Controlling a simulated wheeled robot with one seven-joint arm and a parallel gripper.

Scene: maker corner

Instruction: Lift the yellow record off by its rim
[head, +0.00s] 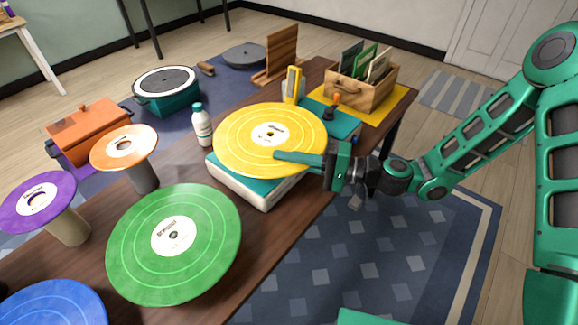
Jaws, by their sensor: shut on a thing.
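The yellow record (242,126) is a flat disc with pale grooves and a white centre label, in the middle of the head view. It is over the white and teal player box (236,187); I cannot tell whether it rests on it or is slightly raised. My gripper (300,158) reaches in from the right and is shut on the record's right front rim. One finger lies over the top of the record. The lower finger is hidden beneath it.
A green record (205,250) lies in front, with purple (62,190), orange (105,160) and blue (50,305) records left. A wooden crate (362,92) is at the back right. Open floor lies right of the table.

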